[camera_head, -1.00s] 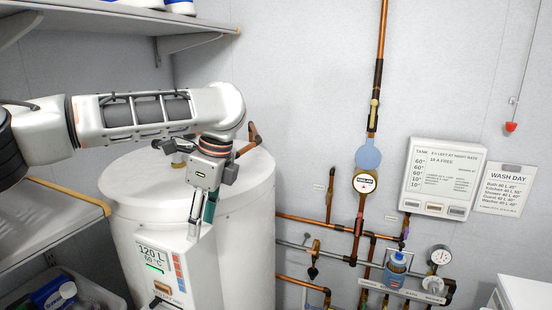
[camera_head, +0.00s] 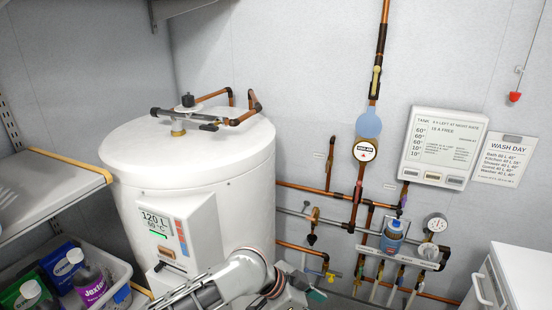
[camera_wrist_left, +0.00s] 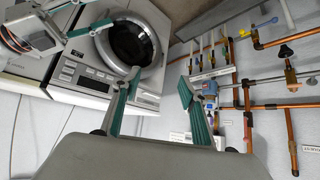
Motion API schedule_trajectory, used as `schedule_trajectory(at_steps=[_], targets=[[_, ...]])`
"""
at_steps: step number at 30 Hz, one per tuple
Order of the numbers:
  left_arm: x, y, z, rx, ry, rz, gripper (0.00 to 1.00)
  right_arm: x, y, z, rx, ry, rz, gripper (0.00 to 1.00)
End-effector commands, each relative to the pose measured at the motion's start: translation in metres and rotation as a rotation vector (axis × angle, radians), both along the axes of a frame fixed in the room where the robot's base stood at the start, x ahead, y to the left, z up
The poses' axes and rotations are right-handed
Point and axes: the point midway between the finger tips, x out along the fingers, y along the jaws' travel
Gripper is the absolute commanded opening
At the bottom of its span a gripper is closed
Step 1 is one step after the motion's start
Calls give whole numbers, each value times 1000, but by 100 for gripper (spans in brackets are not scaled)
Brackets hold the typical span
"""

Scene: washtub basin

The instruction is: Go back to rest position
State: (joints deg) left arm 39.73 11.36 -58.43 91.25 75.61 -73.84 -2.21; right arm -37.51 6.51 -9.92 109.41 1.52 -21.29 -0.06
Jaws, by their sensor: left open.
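My left gripper (camera_head: 302,290) is low at the bottom of the head view, in front of the white water tank (camera_head: 200,160), with its arm coming up from the bottom edge. In the left wrist view its two teal fingers (camera_wrist_left: 160,85) stand apart with nothing between them. In that view my right gripper (camera_wrist_left: 92,18) shows at the upper left, its teal fingers apart and empty, in front of the washing machine (camera_wrist_left: 75,78). The right gripper is not in the head view.
A shelf (camera_head: 50,190) and a bin with bottles (camera_head: 118,270) are at the left. A white cabinet (camera_head: 520,275) stands at the lower right.

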Motion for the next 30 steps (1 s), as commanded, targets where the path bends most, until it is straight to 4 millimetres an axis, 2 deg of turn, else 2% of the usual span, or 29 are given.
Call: schedule_trajectory(at_steps=[1, 5, 8, 11, 16, 20, 24, 27, 30], targets=[[-6, -2, -10, -45, 16, 49, 43, 0, 0, 0, -1, 0, 1, 40], [-6, 4, -27, -146, 26, 195, 43, 0, -2, 0, -3, 0, 2, 40], [-6, 18, -43, -205, 27, 314, 43, 0, -3, 0, -7, 0, 5, 40], [-8, 40, -62, -249, 23, 437, 43, 0, -4, -1, -11, 0, 6, 40], [-19, 95, -98, -281, 0, 648, 43, 0, -5, -1, -12, -1, 6, 40], [-39, 148, -129, -267, -35, 797, 43, 0, -5, -1, -12, -1, 6, 40], [-73, 214, -160, -213, -88, 937, 43, 0, -4, 0, -9, 0, 4, 40], [-102, 258, -176, -164, -130, 1011, 43, 0, -3, 0, -7, -1, 3, 40], [-129, 294, -185, -112, -168, 1057, 43, 0, -2, 0, -4, 0, 0, 40]])
